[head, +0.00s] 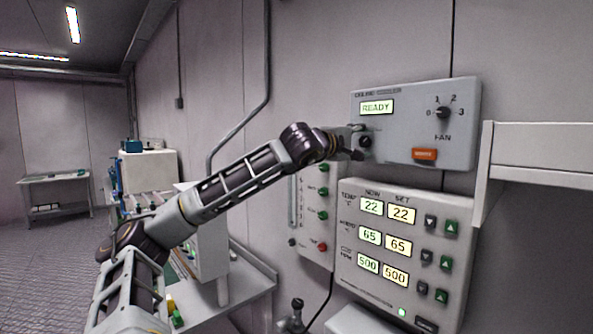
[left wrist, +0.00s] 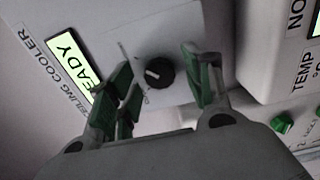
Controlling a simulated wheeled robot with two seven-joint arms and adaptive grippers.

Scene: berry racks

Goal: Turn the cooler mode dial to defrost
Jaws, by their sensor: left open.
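The cooler panel (head: 398,150) is a grey box on the wall, with a lit display (head: 377,107) reading READY. Its mode dial (head: 366,141) is a small black knob below the display, partly hidden by my left gripper in the head view. In the left wrist view the dial (left wrist: 159,72) shows a white pointer mark; the labels around it are too blurred to read. My left gripper (head: 358,146) is open at the panel, and its green-padded fingers (left wrist: 163,88) stand on either side of the dial, apart from it. My right gripper is not in view.
On the same panel are a fan knob (head: 443,112) marked 0 to 3 and an orange button (head: 424,154). Below is a control panel (head: 392,290) with lit readouts and arrow buttons. A white shelf (head: 540,150) juts out at right. A valve board (head: 316,215) hangs lower left.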

